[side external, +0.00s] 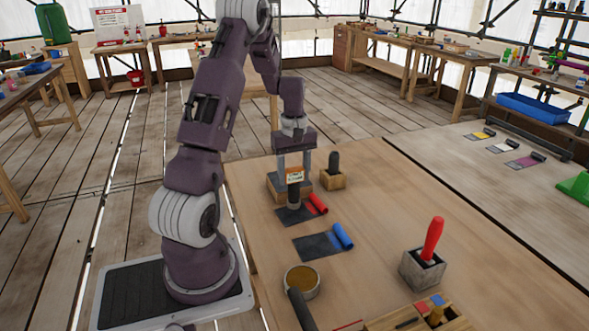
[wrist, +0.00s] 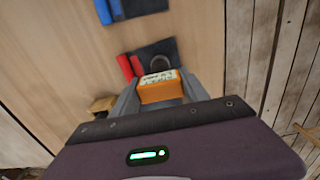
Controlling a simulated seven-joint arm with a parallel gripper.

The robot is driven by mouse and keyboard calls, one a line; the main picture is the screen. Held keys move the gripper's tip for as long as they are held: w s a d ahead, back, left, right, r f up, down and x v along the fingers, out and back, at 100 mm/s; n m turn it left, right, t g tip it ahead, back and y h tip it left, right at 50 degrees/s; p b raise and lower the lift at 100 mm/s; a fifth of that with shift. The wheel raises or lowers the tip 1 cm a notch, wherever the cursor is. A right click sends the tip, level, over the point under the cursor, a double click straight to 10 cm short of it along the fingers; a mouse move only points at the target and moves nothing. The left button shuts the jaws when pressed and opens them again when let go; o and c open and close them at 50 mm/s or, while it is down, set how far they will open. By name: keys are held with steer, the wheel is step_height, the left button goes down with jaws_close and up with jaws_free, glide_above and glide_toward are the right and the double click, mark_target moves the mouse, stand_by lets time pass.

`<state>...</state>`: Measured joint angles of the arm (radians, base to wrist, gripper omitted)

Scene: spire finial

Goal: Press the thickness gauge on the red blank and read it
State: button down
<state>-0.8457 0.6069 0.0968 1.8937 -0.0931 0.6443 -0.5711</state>
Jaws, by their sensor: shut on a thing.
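My gripper (side external: 294,168) is shut on the thickness gauge (side external: 295,177), which has an orange and white face and a dark lower barrel. The orange body of the gauge also shows between the fingers in the wrist view (wrist: 160,90). The red blank is a dark sheet (side external: 288,217) with a red roll (side external: 317,203) along its right edge; it also shows in the wrist view (wrist: 168,50). The gauge stands upright over this sheet, its lower end at or just above the surface; I cannot tell if it touches. The gauge's reading is too small to read.
Another dark sheet (side external: 312,247) with a blue roll (side external: 343,236) lies nearer the camera. A wooden block with a dark grip (side external: 333,163) stands behind. A red-handled tool (side external: 432,238) in a grey block, a round tin (side external: 301,279) and a wooden tray (side external: 457,324) stand in front.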

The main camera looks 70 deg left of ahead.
mark_target(294, 181)
steer(key=shift+f, duration=0.15)
stand_by(0.3)
steer(key=shift+f, duration=1.3)
steer(key=shift+d+f, duration=0.1)
steer(key=shift+f, duration=0.05)
stand_by(0.6)
steer(key=shift+r, duration=2.6)
